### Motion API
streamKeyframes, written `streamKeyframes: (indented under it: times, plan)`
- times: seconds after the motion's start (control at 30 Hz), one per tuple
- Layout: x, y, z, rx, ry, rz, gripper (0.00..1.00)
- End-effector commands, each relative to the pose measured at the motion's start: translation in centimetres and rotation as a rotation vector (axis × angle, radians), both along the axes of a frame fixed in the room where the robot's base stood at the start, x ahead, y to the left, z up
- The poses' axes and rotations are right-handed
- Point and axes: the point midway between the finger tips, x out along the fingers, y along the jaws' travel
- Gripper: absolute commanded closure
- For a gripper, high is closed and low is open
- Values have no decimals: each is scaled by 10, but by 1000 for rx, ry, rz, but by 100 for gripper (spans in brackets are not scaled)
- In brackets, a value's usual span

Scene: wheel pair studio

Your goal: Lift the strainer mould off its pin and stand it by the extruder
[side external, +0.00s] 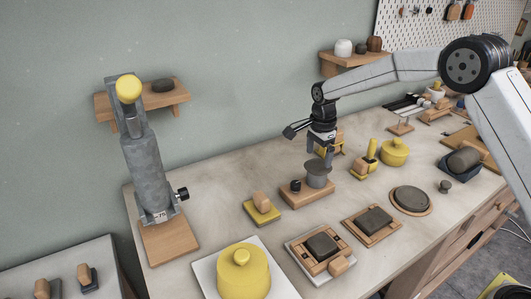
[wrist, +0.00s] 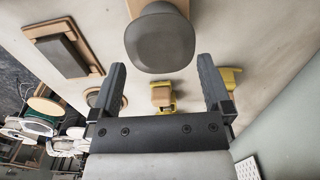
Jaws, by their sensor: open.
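A grey, rounded cup-like piece, which I take for the strainer mould (side external: 317,175), stands on a small wooden base (side external: 298,197); its pin is hidden. It shows in the wrist view too (wrist: 160,43), beyond the fingertips. My gripper (side external: 321,154) is directly above the mould, open and empty, with fingers pointing down. In the wrist view the two dark fingers (wrist: 160,72) are wide apart, either side of the mould's line. The grey extruder (side external: 148,172), with a yellow knob on top, stands upright on a wooden board (side external: 170,243) at the left.
A yellow-and-wood block (side external: 262,208) lies between mould and extruder. A yellow lidded pot (side external: 243,272) stands in front on a white board. Framed grey blocks (side external: 322,246) lie front right. Yellow pieces (side external: 372,155) stand close to the right of my gripper. A wall shelf (side external: 160,102) is behind the extruder.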

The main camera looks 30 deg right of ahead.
Motion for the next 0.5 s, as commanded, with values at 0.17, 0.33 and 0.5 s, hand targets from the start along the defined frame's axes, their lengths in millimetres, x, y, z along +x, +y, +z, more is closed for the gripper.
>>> streamKeyframes:
  times: [0.17, 0.33, 0.5]
  plan:
    - [0, 0, -3, 0, 1, 2, 0]
    - [0, 0, -13, 0, 2, 2, 0]
    - [0, 0, -31, 0, 3, 3, 0]
